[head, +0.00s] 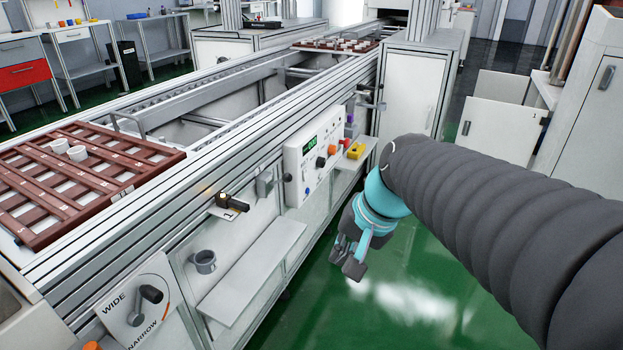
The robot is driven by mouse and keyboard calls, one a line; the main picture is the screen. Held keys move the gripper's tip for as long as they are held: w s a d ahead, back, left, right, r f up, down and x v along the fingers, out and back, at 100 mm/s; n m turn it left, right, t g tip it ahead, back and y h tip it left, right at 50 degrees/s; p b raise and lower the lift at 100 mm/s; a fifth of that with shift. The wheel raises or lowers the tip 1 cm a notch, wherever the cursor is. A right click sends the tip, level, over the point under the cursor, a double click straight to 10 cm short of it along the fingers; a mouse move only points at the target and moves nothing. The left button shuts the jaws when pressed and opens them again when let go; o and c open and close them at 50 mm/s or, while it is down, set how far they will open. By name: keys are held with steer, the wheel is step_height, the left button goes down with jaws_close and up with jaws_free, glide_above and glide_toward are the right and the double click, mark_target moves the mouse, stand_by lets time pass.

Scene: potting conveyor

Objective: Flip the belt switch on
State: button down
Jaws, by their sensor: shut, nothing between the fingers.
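Several controls sit along the conveyor's side, and I cannot tell for certain which one is the belt switch. A white control box (314,158) has a green display and black and orange knobs. A black lever-like part (232,203) on a small labelled plate sticks out to its left. A wide/narrow plate with a dark lever (150,293) is at the lower left. My gripper (348,262) hangs over the green floor, right of and below the control box in the picture. It is shut and empty, and appears apart from every control.
A small shelf with a yellow block (356,151) is beside the control box. A grey cup (204,262) and a shelf (252,270) are below the plate. A brown tray (160,157) with white pots lies on the conveyor. Open green floor is around my gripper.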

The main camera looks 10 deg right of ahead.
mark_target(307, 178)
steer(key=w+d+f+m+y+b, duration=0.1)
steer(key=w+f+m+y, duration=0.3)
steer(key=w, duration=0.6)
steer(key=w+d+m+y, duration=0.1)
steer(key=w+m+y, duration=0.2)
steer(key=w+m, duration=0.55)
steer(key=w+d+f+m+t+y, duration=0.1)
steer(key=w+d+f+m+t, duration=0.2)
steer(key=w+d, duration=0.3)
steer(key=w+d+f+m+t+y+b, duration=0.1)
steer(key=w+d+f, duration=0.5)
steer(key=w, duration=0.6)
steer(key=m+t+y, duration=0.1)
steer(key=m+t, duration=0.1)
steer(key=m, duration=0.1)
steer(key=shift+d, duration=0.35)
steer(key=shift+f, duration=0.1)
steer(key=x, duration=1.4)
steer(key=shift+a+p, duration=0.1)
steer(key=shift+p, duration=0.2)
